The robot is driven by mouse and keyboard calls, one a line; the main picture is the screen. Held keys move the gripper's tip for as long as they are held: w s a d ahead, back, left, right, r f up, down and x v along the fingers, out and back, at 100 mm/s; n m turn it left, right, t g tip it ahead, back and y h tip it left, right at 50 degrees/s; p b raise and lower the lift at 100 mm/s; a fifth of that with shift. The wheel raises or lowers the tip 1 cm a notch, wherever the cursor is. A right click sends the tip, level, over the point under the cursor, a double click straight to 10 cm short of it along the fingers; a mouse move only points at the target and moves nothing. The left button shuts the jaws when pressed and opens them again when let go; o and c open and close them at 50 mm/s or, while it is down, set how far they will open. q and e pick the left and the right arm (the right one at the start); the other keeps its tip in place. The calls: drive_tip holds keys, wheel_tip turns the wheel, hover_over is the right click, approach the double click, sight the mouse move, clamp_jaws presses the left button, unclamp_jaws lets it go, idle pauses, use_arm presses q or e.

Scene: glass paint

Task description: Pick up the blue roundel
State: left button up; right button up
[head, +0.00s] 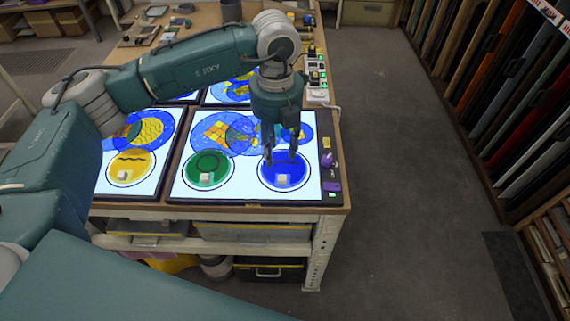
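The blue roundel (270,172) lies flat on the front right part of the lit panel (238,190) in the head view, inside a dark ring outline. A small pale block (284,179) sits on its front part. My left gripper (280,160) points down over the back part of the roundel, behind the block. Its two fingers are apart, with nothing visible between them. Whether the fingertips touch the glass, I cannot tell. My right gripper is not in view.
A green roundel (201,165) lies to the left on the same panel, and a yellow roundel (118,167) lies on the neighbouring panel. A purple item (331,187) is at the right edge. Glass racks (510,90) stand across clear floor.

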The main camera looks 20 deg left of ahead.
use_arm(q)
drive_tip(key=p, duration=0.1)
hover_over(282, 177)
drive_tip(key=f, duration=0.2)
drive_tip(key=a+f, duration=0.1)
drive_tip(key=f, duration=0.1)
drive_tip(key=shift+f, duration=0.2)
drive_tip(key=f+p, duration=0.1)
drive_tip(key=f, duration=0.1)
drive_tip(key=d+f+p, duration=0.1)
drive_tip(key=f+p, duration=0.1)
drive_tip(key=f, duration=0.1)
drive_tip(key=shift+f, duration=0.25)
clamp_jaws()
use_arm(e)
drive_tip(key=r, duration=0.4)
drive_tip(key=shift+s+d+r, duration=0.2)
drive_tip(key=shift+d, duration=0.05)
